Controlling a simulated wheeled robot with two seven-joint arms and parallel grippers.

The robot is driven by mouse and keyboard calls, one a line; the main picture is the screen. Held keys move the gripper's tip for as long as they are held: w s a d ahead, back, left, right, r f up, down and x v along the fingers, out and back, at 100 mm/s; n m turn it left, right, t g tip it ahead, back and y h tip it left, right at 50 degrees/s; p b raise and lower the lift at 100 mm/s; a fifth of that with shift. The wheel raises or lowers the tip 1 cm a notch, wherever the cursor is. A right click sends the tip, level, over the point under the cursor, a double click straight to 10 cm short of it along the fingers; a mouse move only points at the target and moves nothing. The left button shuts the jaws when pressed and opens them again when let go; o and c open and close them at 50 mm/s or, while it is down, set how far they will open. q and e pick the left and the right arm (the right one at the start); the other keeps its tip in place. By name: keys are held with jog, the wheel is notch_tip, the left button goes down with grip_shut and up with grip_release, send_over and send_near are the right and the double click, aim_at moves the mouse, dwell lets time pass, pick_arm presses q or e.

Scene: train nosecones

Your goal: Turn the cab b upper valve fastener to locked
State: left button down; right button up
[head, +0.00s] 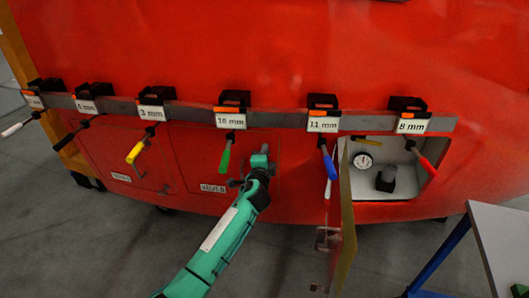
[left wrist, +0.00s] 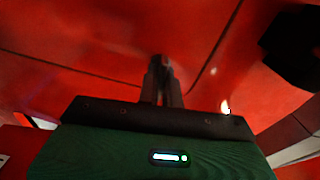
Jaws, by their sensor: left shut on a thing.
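The hatch marked VALVE B (head: 213,188) is a closed panel in the red nosecone, below the 10 mm label. My left gripper (head: 258,160) is at the upper right part of this hatch. In the left wrist view the fingers (left wrist: 161,78) are close together against the red surface, shut on a small dark fastener (left wrist: 158,61). The fingers hide most of the fastener, so I cannot tell its turn angle. My right gripper is not in view.
A metal rail (head: 270,119) holds several labelled tools with coloured handles, including a green one (head: 225,155) and a blue one (head: 329,165) near my arm. An open compartment (head: 400,180) with its door (head: 347,215) swung out is at right. A table (head: 500,240) stands lower right.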

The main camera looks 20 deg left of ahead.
pick_arm(q)
jog(key=shift+f+m, duration=0.1)
jog(key=shift+m, duration=0.6)
jog(key=c, duration=1.6)
grip_release()
jog(key=s, duration=0.4)
jog(key=s+d+b, duration=0.1)
jog(key=s, duration=0.4)
jog(key=s+d, duration=0.1)
jog(key=s, duration=0.3)
jog(key=shift+s, duration=0.35)
